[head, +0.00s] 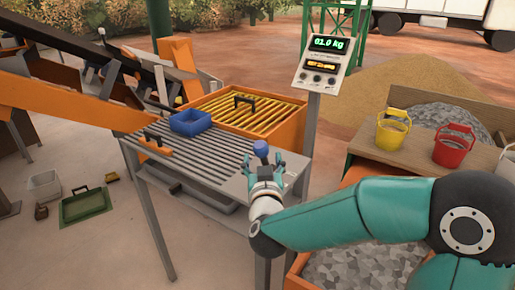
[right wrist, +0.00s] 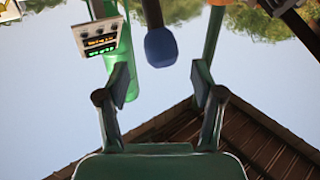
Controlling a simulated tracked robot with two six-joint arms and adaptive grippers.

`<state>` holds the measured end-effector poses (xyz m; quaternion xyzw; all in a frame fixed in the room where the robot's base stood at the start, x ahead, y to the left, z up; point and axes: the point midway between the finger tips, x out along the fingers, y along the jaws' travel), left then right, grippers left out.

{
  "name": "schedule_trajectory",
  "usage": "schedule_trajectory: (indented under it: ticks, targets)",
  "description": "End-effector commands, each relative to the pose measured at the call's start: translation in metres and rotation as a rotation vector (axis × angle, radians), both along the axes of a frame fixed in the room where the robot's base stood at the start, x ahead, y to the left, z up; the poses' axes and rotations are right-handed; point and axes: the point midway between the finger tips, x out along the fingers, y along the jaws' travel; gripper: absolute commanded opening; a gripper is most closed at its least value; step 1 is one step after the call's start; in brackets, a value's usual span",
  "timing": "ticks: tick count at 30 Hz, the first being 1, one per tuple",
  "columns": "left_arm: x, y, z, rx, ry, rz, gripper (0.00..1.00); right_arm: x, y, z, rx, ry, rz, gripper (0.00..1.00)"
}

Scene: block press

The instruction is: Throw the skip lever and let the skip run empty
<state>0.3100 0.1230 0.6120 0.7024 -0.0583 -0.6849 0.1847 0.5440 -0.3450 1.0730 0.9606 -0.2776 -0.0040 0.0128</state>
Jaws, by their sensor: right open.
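A lever with a blue knob (head: 260,148) stands at the right end of the slatted table. The same blue knob (right wrist: 161,47) shows in the right wrist view on a dark stem. My right gripper (head: 264,164) is open at the knob in the head view. In the wrist view its two fingers (right wrist: 161,90) are apart, with the knob lined up between them, beyond the tips; contact is not visible. An orange container of grey gravel (head: 360,262) lies below my right arm, partly hidden by it; I cannot tell whether it is the skip. My left gripper is not in view.
A scale display (head: 325,62) reading 01.0 kg stands behind the table. A blue tray (head: 190,122) sits on the slatted table (head: 205,158), beside an orange box with a yellow grate (head: 270,112). Yellow (head: 392,130) and red (head: 453,148) buckets stand on the right bench.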

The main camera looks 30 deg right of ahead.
Motion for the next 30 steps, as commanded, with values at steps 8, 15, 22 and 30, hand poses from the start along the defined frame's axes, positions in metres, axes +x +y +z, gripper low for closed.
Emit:
schedule_trajectory:
  ticks: [8, 15, 22, 30]
  targets:
    - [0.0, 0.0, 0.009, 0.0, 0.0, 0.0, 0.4, 0.039, -0.024, 0.001, 0.001, -0.001, 0.0, 0.67]
    - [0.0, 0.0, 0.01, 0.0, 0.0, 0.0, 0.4, 0.05, -0.03, 0.0, 0.001, 0.0, 0.002, 0.67]
    - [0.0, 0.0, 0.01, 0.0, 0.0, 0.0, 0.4, 0.05, -0.03, 0.0, 0.001, 0.0, 0.003, 0.67]
    - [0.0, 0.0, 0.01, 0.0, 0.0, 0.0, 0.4, 0.05, -0.03, 0.0, 0.001, 0.0, 0.003, 0.22]
